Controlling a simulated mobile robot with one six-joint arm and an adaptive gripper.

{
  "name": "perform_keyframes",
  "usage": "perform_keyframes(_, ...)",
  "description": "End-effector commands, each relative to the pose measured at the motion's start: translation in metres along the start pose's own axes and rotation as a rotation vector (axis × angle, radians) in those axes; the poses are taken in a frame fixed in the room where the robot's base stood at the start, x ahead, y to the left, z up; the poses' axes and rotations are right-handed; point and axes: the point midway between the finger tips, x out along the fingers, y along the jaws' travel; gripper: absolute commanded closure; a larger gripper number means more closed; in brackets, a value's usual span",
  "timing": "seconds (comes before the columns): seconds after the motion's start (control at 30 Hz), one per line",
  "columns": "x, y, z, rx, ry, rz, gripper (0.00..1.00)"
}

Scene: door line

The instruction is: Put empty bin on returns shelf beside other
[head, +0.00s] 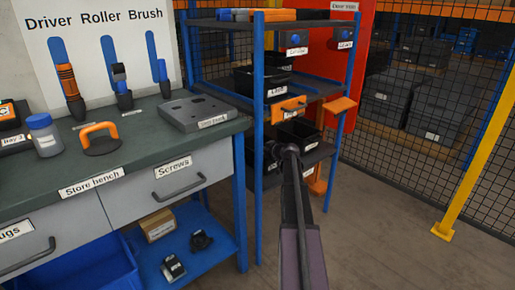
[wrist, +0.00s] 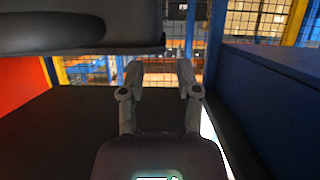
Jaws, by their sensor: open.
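A blue-posted shelf rack (head: 259,95) stands right of the bench. A black bin (head: 262,79) with a white label sits on its middle shelf. Another black bin (head: 298,131) sits on the lower shelf, with more dark bin shapes at its left, partly hidden by a post. Which bin is empty and which shelf is for returns I cannot read. My arm reaches into the rack at lower-shelf height. In the wrist view my gripper (wrist: 161,75) is open, with nothing seen between its fingers. A dark surface lies beneath it.
Close to my gripper, a dark overhang (wrist: 80,28) hangs at upper left and a blue panel (wrist: 270,90) stands at right. The store bench (head: 120,150) is left of the rack. A yellow post (head: 480,130) and mesh fence stand right. The floor (head: 390,230) there is clear.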

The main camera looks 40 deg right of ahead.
Motion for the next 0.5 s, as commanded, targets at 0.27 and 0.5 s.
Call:
perform_keyframes(0.27,-0.043,-0.001,-0.002,0.000,0.000,0.001,0.57)
perform_keyframes(0.5,-0.055,-0.001,0.000,-0.001,0.000,-0.001,0.57)
